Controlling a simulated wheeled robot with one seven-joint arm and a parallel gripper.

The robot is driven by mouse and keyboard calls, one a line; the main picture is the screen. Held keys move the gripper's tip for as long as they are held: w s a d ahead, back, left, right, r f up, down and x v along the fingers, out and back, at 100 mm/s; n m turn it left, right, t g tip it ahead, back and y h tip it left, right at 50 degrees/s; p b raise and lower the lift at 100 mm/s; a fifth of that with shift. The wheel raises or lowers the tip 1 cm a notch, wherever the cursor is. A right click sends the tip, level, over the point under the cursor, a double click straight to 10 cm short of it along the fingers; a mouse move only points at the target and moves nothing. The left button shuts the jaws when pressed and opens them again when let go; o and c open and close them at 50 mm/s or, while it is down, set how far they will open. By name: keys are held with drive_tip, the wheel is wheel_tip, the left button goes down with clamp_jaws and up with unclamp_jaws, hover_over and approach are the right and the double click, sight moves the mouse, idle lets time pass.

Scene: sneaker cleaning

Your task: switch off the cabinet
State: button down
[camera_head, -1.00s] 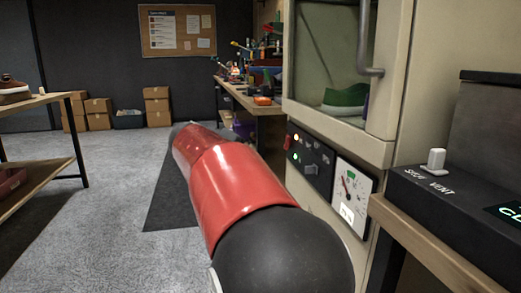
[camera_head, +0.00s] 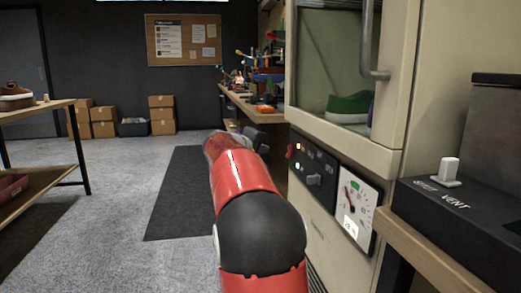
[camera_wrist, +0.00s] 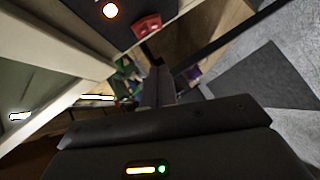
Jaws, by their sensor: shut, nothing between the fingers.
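The beige cabinet (camera_head: 393,95) stands at the right in the head view, with a green shoe (camera_head: 349,102) behind its glass. Its dark control panel (camera_head: 325,165) carries a red switch (camera_head: 291,150), an orange lamp (camera_head: 298,149), a green lamp and a grey knob (camera_head: 313,180). A white gauge (camera_head: 354,208) sits beside the panel. My gripper (camera_wrist: 158,72) is shut and empty. In the wrist view the red switch (camera_wrist: 147,25) and a glowing orange lamp (camera_wrist: 110,10) lie just beyond the fingertips, apart from them.
A black box (camera_head: 465,225) with a white toggle (camera_head: 446,170) rests on a wooden bench at the right. A cluttered workbench (camera_head: 245,100) stands behind the cabinet. A shoe table (camera_head: 60,104) is at the left.

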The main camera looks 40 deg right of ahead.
sight(290, 151)
drive_tip(key=d+f, duration=0.3)
drive_tip(key=d, duration=0.5)
drive_tip(key=shift+d, duration=0.15)
drive_tip(key=shift+f, duration=0.1)
